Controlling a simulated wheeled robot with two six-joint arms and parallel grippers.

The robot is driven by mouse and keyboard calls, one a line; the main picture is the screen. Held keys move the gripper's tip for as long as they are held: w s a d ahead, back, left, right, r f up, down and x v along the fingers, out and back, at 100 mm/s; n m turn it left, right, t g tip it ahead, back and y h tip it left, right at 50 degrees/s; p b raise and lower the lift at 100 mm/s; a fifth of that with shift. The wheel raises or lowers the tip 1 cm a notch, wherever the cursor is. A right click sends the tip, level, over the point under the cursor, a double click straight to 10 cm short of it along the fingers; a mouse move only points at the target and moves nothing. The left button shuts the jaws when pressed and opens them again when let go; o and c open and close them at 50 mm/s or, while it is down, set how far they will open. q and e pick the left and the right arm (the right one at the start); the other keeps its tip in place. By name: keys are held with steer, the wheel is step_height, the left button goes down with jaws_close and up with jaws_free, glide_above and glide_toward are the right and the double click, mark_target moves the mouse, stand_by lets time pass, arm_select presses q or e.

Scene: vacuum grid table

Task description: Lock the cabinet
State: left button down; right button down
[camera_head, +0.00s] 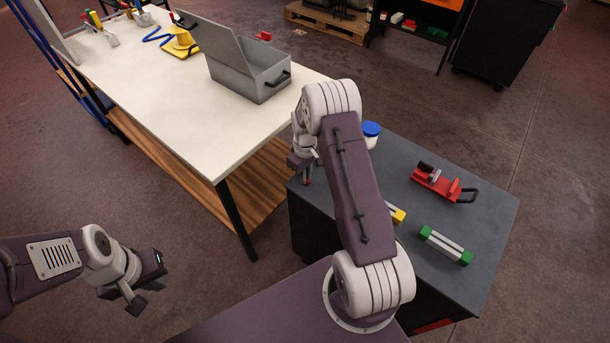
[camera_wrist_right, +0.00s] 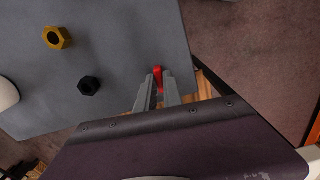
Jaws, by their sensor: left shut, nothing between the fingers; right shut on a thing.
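The dark grey cabinet (camera_head: 492,215) stands at the right of the head view, its flat top carrying several things. My right gripper (camera_head: 304,164) is at the cabinet's left edge, beside the white table. It is shut on a small red part (camera_wrist_right: 158,74), which shows between the fingertips (camera_wrist_right: 158,88) in the right wrist view, at the edge of the grey top. What the red part joins to below is hidden. My left gripper (camera_head: 146,282) is shut and empty at the lower left, away from the cabinet.
A blue-lidded white cup (camera_head: 371,134), a red clamp (camera_head: 440,183) and a green-ended block (camera_head: 445,245) are on the cabinet. A yellow nut (camera_wrist_right: 56,38) and a black nut (camera_wrist_right: 89,86) lie there too. The white table (camera_head: 170,110) holds an open grey metal box (camera_head: 248,75).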

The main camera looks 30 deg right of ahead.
steer(key=m, duration=0.4)
steer(key=shift+p, duration=0.35)
steer(key=m, duration=0.5)
steer(key=m+p, duration=0.1)
steer(key=m, duration=0.3)
steer(key=shift+w, duration=0.1)
steer(key=shift+m, duration=2.1)
steer(key=c, duration=1.5)
jaws_free()
step_height(320, 180, up, 9)
steer(key=shift+r, duration=0.1)
